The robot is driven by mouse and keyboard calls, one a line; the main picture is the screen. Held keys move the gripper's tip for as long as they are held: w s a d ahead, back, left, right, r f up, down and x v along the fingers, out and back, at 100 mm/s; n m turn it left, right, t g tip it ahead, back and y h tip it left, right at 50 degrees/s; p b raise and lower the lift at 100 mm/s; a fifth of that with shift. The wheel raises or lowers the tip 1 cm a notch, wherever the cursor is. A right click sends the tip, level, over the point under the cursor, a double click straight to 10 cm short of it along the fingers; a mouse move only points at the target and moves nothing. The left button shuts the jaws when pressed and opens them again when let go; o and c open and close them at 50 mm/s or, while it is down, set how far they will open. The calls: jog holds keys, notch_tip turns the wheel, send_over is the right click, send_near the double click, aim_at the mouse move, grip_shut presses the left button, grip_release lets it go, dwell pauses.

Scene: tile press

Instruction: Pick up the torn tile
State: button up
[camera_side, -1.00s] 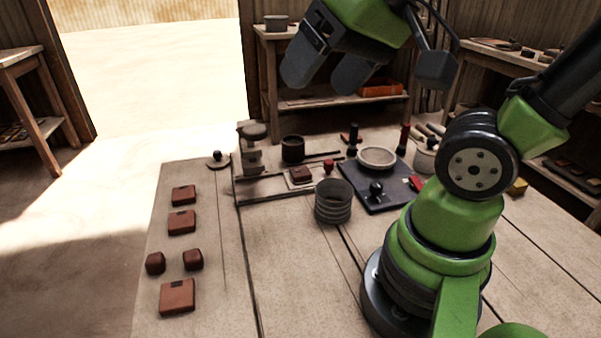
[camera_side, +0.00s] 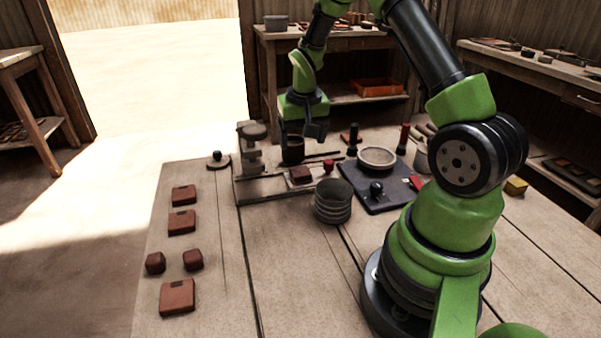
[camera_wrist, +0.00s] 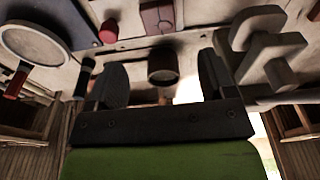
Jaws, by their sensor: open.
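Several red-brown tiles lie on the left part of the table in the side view: a back tile (camera_side: 184,195), a middle tile (camera_side: 181,222) and a front tile (camera_side: 177,297), each with a dark mark on its far edge, plus two small blocks, one left (camera_side: 155,263) and one right (camera_side: 193,259). Another tile (camera_side: 301,174) sits in the frame by the press; it also shows in the wrist view (camera_wrist: 158,16). I cannot tell which tile is torn. My gripper (camera_side: 302,133) is open and empty, above the back of the table near a dark cup (camera_side: 292,150), away from the left tiles.
The press (camera_side: 250,155) stands left of my gripper; it also shows in the wrist view (camera_wrist: 268,45). Grey stacked rings (camera_side: 333,203) and a dark tray (camera_side: 370,200) with a white bowl (camera_side: 377,157) stand to the right. The table's front middle is clear.

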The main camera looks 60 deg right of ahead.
aim_at(300, 171)
jog(key=f, duration=0.9)
jog(key=shift+w+d, duration=0.3)
jog(key=shift+r, duration=0.1)
jog(key=c, duration=1)
